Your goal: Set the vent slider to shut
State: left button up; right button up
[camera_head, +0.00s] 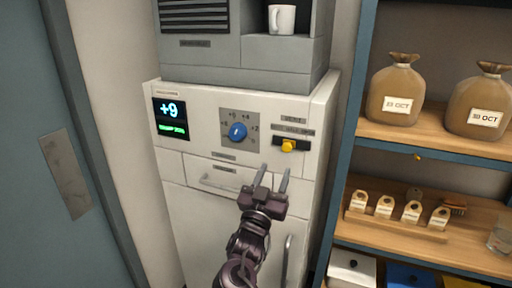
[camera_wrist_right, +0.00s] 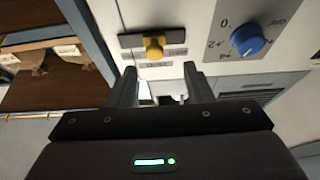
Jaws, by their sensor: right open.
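The vent slider is a yellow knob (camera_head: 289,146) in a short black slot (camera_head: 304,144) on the white cabinet's front panel, under a label reading VENT. In the head view the knob sits toward the left part of the slot. In the right wrist view the knob (camera_wrist_right: 154,48) appears just beyond the fingertips, with the slot (camera_wrist_right: 128,41) behind it. My right gripper (camera_head: 276,170) is open and empty, below the slider in the head view. It is apart from the knob. The slider's end markings are too small to read. My left gripper is not in view.
A blue dial (camera_head: 237,131) and a display (camera_head: 171,118) reading +9 are left of the slider. A drawer handle (camera_head: 220,184) lies below. Shelves (camera_head: 440,151) with brown sacks (camera_head: 395,92) and labelled tags stand right. A white mug (camera_head: 282,18) sits above.

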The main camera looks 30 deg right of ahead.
aim_at(286, 150)
jog(key=p+x, duration=0.1)
jog(key=x, duration=0.1)
jog(key=p+x, duration=0.1)
jog(key=x, duration=0.1)
jog(key=p+x, duration=0.1)
jog(key=x, duration=0.2)
jog(key=shift+s+d+r, duration=0.15)
jog(key=shift+s+r, duration=0.25)
jog(key=shift+w+d+p, duration=0.25)
jog(key=shift+w+p, duration=0.05)
jog(key=shift+p, duration=0.05)
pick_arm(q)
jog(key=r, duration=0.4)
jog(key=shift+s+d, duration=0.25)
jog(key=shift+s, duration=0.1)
pick_arm(e)
jog(key=shift+s, duration=0.1)
jog(key=shift+c, duration=0.3)
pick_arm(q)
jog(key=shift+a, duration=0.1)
pick_arm(e)
grip_shut()
